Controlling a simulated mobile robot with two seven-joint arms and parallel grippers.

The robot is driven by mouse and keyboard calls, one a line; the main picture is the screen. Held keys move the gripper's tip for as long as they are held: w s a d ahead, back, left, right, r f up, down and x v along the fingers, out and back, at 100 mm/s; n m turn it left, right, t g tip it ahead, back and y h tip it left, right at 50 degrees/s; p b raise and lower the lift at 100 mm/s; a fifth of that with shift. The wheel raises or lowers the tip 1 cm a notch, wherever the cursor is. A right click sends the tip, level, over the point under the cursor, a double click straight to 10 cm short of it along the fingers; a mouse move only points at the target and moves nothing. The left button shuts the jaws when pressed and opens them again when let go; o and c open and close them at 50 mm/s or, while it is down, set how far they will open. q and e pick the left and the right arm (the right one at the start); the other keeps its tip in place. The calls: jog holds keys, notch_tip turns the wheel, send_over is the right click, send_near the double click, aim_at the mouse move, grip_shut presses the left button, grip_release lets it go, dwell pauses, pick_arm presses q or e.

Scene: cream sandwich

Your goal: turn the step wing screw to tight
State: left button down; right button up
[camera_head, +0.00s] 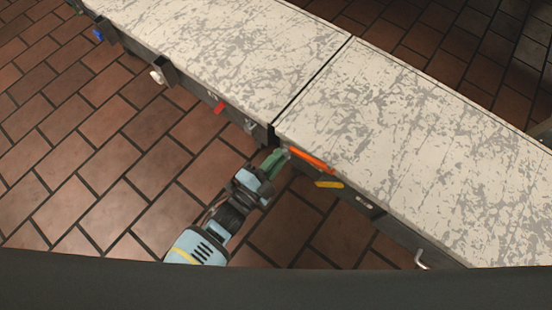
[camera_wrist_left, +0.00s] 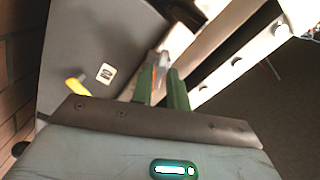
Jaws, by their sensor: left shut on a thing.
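My left gripper (camera_head: 277,160) reaches the near side of the conveyor, close to the seam between its two sections. Its green fingers also show in the left wrist view (camera_wrist_left: 161,82). They are shut on a small greyish piece (camera_wrist_left: 161,62), which I take to be the step wing screw. The fingers cover most of it, so its wing angle and how tight it sits cannot be told. My right gripper is not in view.
The conveyor (camera_head: 420,150) has a bare, mottled top. An orange bar (camera_head: 311,160) and a yellow handle (camera_head: 329,184) are just right of my gripper. A red piece (camera_head: 219,108) and a white knob (camera_head: 157,76) are further left along the side. Tiled floor (camera_head: 110,130) lies open nearby.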

pick_arm(q)
jog(key=shift+m+b, duration=0.5)
jog(key=shift+m, duration=1.9)
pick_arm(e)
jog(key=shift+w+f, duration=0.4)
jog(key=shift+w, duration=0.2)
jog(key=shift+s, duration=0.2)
pick_arm(q)
jog(key=c, duration=1.6)
grip_release()
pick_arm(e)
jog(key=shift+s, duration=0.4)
pick_arm(q)
jog(key=shift+o, duration=0.2)
jog(key=shift+s, duration=0.15)
